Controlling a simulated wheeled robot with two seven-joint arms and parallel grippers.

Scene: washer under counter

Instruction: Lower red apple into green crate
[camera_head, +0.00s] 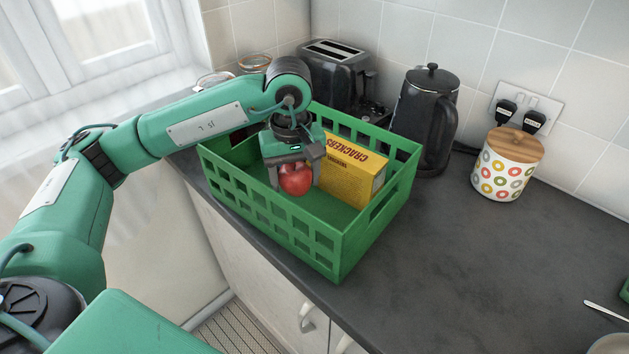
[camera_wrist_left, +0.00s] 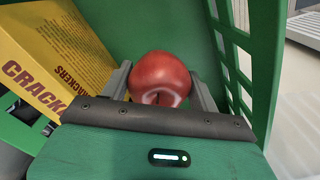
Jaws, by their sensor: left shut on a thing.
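A red apple (camera_head: 296,180) is held between the fingers of my left gripper (camera_head: 294,184), which is shut on it. The gripper points down into the green crate (camera_head: 342,247), and the apple is inside the crate's outline in the head view. In the left wrist view the apple (camera_wrist_left: 160,78) sits between the two grey fingers, with the green crate wall (camera_wrist_left: 262,60) close on the right. Whether the apple touches the crate floor I cannot tell. My right gripper is not in view.
A yellow crackers box (camera_head: 350,172) stands in the crate, right of the apple; it also shows in the left wrist view (camera_wrist_left: 62,50). A black toaster (camera_head: 338,75), a dark kettle (camera_head: 425,120) and a patterned jar (camera_head: 507,165) stand behind and right. The front right counter is mostly clear.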

